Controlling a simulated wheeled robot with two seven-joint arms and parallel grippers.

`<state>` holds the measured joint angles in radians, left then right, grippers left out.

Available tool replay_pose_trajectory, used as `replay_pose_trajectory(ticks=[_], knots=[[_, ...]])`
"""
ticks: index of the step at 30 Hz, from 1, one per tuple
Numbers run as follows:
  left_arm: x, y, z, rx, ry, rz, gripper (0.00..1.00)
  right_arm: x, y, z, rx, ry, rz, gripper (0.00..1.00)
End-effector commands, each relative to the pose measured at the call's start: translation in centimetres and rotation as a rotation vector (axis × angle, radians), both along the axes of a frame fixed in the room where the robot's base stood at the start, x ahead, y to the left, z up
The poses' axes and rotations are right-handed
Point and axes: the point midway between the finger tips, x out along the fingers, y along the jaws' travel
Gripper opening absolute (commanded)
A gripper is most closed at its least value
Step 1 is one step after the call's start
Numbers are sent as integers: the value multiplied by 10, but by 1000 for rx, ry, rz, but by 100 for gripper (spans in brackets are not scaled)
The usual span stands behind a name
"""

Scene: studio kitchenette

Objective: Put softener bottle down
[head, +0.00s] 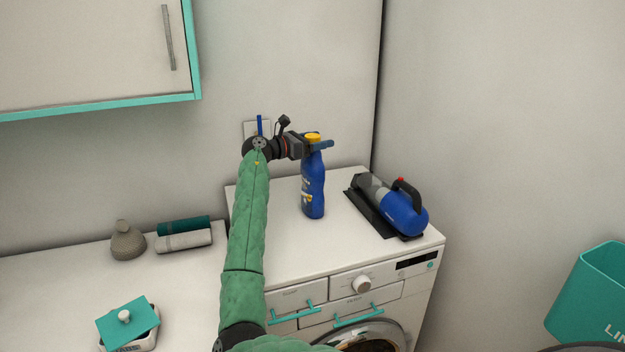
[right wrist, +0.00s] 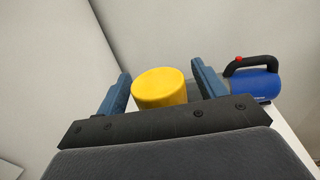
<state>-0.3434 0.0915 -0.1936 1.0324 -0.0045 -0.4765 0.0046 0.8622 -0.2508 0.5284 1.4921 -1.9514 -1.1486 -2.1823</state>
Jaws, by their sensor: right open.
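The softener bottle (head: 313,190) is blue with a yellow cap and stands upright on top of the white washing machine (head: 275,238). My right gripper (head: 322,146) is at the height of the cap, its fingers on either side of it. In the right wrist view the yellow cap (right wrist: 159,88) sits between the two blue fingers of the right gripper (right wrist: 163,90), with a gap at each side. The right gripper is open. My left gripper is not in view.
A blue handheld vacuum (head: 402,212) on a dark base lies right of the bottle. Rolled towels (head: 184,240), a grey-brown vase (head: 127,243) and a teal-lidded box (head: 128,325) are on the left counter. A teal bin (head: 590,300) is at lower right.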

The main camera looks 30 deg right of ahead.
Motion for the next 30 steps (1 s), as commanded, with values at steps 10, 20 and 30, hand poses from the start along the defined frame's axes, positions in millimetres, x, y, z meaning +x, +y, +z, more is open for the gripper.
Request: replay_pose_trajectory(ticks=[10, 20, 30], knots=[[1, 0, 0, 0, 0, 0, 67, 0, 0, 0, 0, 0, 0, 27], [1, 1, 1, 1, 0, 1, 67, 0, 1, 2, -2, -2, 0, 0], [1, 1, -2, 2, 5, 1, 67, 0, 0, 6, -2, -4, 0, 0]])
